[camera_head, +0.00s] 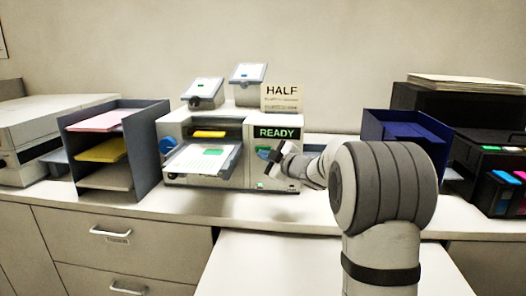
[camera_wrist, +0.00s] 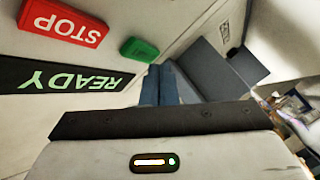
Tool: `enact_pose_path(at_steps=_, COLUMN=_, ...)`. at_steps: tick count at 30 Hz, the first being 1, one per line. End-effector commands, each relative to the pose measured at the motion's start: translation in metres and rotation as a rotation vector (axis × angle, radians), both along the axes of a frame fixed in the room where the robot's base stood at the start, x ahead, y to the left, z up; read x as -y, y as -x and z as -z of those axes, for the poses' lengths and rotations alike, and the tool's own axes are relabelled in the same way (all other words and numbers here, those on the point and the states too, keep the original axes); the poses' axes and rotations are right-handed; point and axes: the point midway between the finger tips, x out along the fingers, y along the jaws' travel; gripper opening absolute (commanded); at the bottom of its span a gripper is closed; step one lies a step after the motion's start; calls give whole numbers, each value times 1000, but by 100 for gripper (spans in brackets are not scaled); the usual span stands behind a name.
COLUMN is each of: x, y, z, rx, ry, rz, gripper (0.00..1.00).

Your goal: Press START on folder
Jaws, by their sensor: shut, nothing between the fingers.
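The folder (camera_head: 232,176) is a pale grey machine on the counter, with a lit READY display (camera_head: 277,133). In the wrist view the READY display (camera_wrist: 60,77) appears upside down, beside a red STOP button (camera_wrist: 64,22). A green button (camera_wrist: 139,49) sits beside STOP; its label is not readable. My gripper (camera_head: 271,160) is in front of the folder's right side, below the display. In the wrist view my gripper (camera_wrist: 161,70) is shut and empty, its tips close to the green button. I cannot tell whether they touch anything.
A grey paper rack (camera_head: 152,150) stands left of the folder. A blue tray (camera_head: 402,128) and dark boxes (camera_head: 440,103) stand to the right. A white table (camera_head: 270,268) is in front.

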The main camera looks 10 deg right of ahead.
Motion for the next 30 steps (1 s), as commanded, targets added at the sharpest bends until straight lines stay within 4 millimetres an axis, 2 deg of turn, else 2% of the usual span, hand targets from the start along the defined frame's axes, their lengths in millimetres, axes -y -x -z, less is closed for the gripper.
enact_pose_path(at_steps=21, x=0, y=0, z=0, rx=0, ry=0, rz=0, gripper=0)
enact_pose_path(at_steps=30, x=3, y=-8, z=-1, rx=0, ry=0, rz=0, gripper=0)
